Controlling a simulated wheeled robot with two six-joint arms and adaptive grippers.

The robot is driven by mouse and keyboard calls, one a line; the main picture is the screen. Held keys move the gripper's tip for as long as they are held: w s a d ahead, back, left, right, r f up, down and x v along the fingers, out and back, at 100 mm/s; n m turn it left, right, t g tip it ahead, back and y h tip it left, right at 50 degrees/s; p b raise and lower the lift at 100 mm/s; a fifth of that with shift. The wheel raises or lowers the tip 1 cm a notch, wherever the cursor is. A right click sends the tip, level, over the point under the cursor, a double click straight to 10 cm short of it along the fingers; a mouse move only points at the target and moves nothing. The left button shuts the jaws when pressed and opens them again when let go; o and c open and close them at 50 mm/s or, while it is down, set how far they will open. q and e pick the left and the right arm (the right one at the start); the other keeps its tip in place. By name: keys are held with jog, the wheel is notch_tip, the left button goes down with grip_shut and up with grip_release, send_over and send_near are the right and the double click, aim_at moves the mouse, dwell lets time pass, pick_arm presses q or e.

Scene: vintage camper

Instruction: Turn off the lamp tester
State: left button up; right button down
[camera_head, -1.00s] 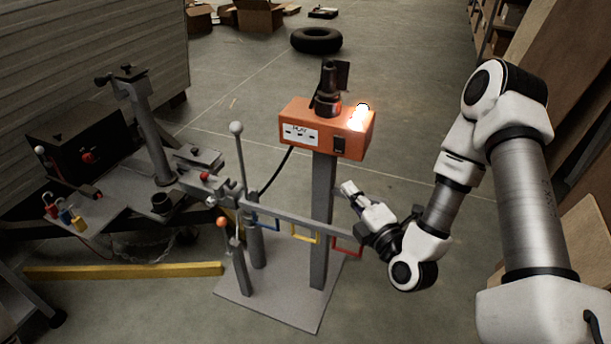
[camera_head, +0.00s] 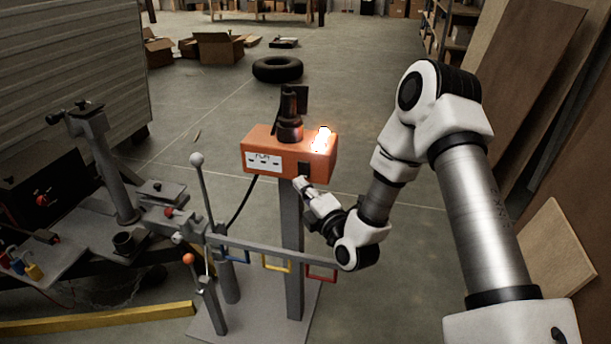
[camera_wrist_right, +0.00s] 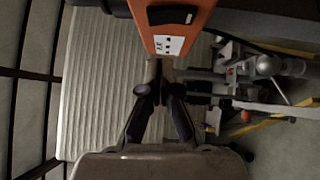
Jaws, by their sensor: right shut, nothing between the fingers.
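The lamp tester (camera_head: 255,143) is an orange box on a grey post, with a white socket panel and a brightly lit bulb (camera_head: 321,140) on top. A dark rocker switch (camera_head: 303,168) is on its front face, at the right end. My right gripper (camera_head: 300,184) is shut and empty, just below and in front of the switch; I cannot tell whether it touches. In the right wrist view the orange box and its switch (camera_wrist_right: 172,15) show at the top, beyond the shut fingertips (camera_wrist_right: 158,68). My left gripper is not in view.
A grey rail with blue, yellow and red loops (camera_head: 276,262) runs below the box. A lever with a white ball knob (camera_head: 196,160) stands to the left. A trailer hitch (camera_head: 125,215) with padlocks is further left. Open floor lies behind, with a tire (camera_head: 277,69).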

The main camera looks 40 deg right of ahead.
aim_at(299, 165)
jog(key=w+d, duration=0.3)
jog(key=shift+d+r, duration=0.1)
jog(key=shift+r, duration=0.2)
jog(key=shift+w, duration=0.1)
jog(key=shift+r+p, duration=0.3)
jog(key=shift+p, duration=0.45)
jog(key=shift+w+d+f, duration=0.1)
jog(key=shift+f, duration=0.15)
